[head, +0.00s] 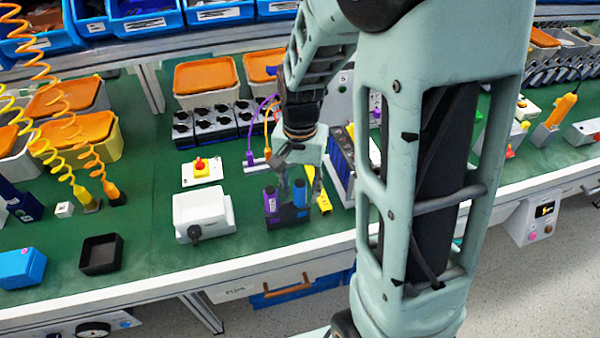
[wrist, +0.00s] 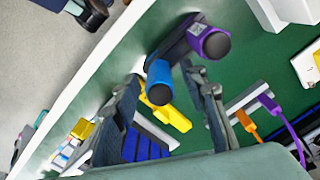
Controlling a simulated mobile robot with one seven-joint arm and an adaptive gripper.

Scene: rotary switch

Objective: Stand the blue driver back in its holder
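The blue driver (head: 300,196) stands upright in the dark holder (head: 289,216), on its right side. The purple driver (head: 270,200) stands in the holder's left side. In the wrist view, the blue driver (wrist: 159,82) shows end-on, with the purple driver (wrist: 213,43) beyond it and part of the holder (wrist: 178,42) behind them. My gripper (head: 300,188) is above the holder, pointing down. In the wrist view, my gripper (wrist: 160,74) has its fingers spread to either side of the blue driver, with gaps visible. How deep the driver sits is hidden.
A yellow tool (head: 323,187) lies close to the right of the holder. A white switch box (head: 203,214) stands to its left, and a blue-filled rack (head: 341,165) to its right. A black tray (head: 101,254) lies further left. Green bench is clear between box and tray.

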